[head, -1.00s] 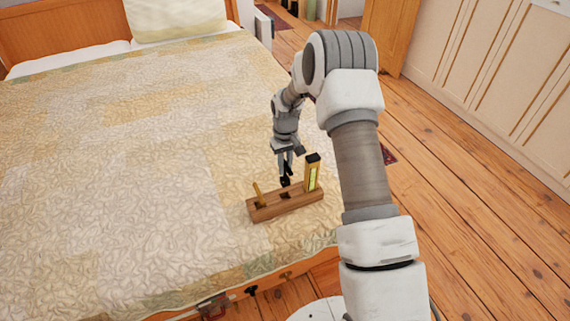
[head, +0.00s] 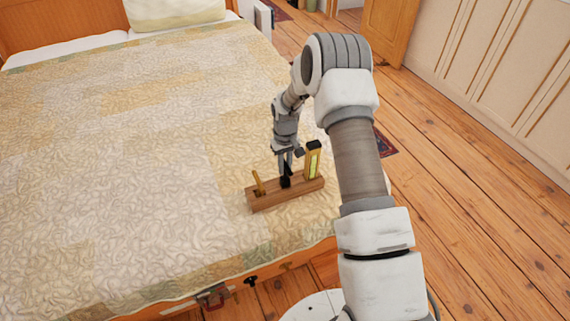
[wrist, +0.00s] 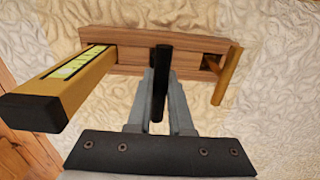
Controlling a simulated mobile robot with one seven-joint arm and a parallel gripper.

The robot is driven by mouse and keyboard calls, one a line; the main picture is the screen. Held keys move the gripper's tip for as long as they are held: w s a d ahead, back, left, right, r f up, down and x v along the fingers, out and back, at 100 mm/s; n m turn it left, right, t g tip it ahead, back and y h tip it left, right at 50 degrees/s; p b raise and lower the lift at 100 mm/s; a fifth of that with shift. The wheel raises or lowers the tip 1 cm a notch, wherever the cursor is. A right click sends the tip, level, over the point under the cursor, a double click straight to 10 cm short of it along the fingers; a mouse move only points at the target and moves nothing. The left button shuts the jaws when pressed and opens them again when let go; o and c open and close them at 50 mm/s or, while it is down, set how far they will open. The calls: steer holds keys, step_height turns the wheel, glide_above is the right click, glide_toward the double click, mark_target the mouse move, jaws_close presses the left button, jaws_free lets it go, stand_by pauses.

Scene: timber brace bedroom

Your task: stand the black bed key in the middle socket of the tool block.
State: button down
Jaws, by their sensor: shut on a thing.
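The wooden tool block (head: 270,200) lies on the bed, and it also shows in the wrist view (wrist: 195,45). A yellow tool with a black end (head: 313,161) stands in its right socket in the head view, and a thin yellow-brown tool (head: 258,183) leans in its left socket. My gripper (head: 286,172) is over the block's middle, shut on the black bed key (wrist: 161,80). The key's lower part (head: 286,183) meets the middle of the block and covers the middle socket. How deep it sits, I cannot tell.
The quilted bed (head: 130,180) is clear to the left of the block. The wooden floor (head: 460,200) is open on the right, with cream cupboards (head: 490,65) beyond.

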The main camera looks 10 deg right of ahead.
mark_target(285, 176)
steer(key=shift+f+b, duration=1.4)
steer(key=shift+f, duration=0.5)
steer(key=c, duration=0.7)
jaws_free()
steer(key=shift+c, duration=0.2)
step_height(285, 176, up, 17)
steer(key=p, duration=0.1)
steer(key=shift+r+p, duration=0.2)
steer(key=shift+p, duration=0.2)
steer(key=shift+r, duration=0.1)
